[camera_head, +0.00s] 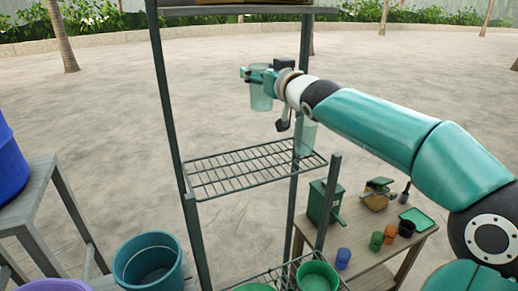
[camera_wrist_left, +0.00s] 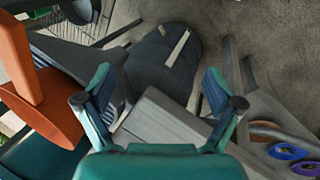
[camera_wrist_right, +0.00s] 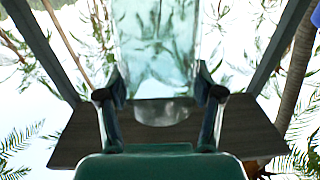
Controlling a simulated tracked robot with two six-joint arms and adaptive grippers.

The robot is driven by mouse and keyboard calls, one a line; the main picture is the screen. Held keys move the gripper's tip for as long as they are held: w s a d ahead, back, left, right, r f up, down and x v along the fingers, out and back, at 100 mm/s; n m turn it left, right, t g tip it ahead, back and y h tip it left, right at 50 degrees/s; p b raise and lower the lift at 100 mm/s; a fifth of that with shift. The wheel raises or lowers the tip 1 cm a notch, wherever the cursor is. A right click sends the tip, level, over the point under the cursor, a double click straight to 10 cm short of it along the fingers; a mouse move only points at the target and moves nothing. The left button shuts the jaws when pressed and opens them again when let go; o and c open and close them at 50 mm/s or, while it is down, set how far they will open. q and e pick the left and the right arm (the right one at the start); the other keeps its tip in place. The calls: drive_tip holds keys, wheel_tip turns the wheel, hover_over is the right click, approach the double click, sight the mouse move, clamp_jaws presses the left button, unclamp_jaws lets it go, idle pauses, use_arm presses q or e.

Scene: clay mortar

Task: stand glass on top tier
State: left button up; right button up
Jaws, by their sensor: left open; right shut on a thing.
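A clear greenish glass (camera_head: 261,97) is held in my right gripper (camera_head: 259,74), above the wire shelf and below the top tier. In the right wrist view the glass (camera_wrist_right: 157,45) stands between the two closed fingers (camera_wrist_right: 160,95). The top tier (camera_head: 236,10) is a dark board at the upper edge of the head view. A second clear glass (camera_head: 306,138) stands at the right back of the wire shelf (camera_head: 250,174). My left gripper (camera_wrist_left: 160,95) is open and empty in its wrist view, and out of the head view.
Dark rack posts (camera_head: 170,120) stand beside my right arm. A wooden table (camera_head: 375,235) at lower right holds a green box (camera_head: 325,203) and small cups. A teal bucket (camera_head: 149,263) stands lower left, near a grey stool (camera_head: 35,200) with a blue bucket (camera_head: 10,170).

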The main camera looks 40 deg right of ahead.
drive_tip(key=f+b, duration=0.1)
drive_tip(key=f, duration=0.2)
drive_tip(key=f+b, duration=0.1)
drive_tip(key=f, duration=0.1)
drive_tip(key=shift+s+d+f+b, duration=0.3)
drive_tip(key=shift+s+d+b, duration=0.05)
drive_tip(key=shift+s+d, duration=0.05)
wheel_tip(320, 180, down, 11)
drive_tip(key=shift+p, duration=0.65)
use_arm(q)
wheel_tip(320, 180, down, 3)
drive_tip(key=shift+s, duration=0.1)
use_arm(e)
drive_tip(key=shift+f, duration=0.1)
drive_tip(key=o, duration=1.3)
drive_tip(key=shift+c, duration=0.2)
use_arm(q)
drive_tip(key=shift+f, duration=0.1)
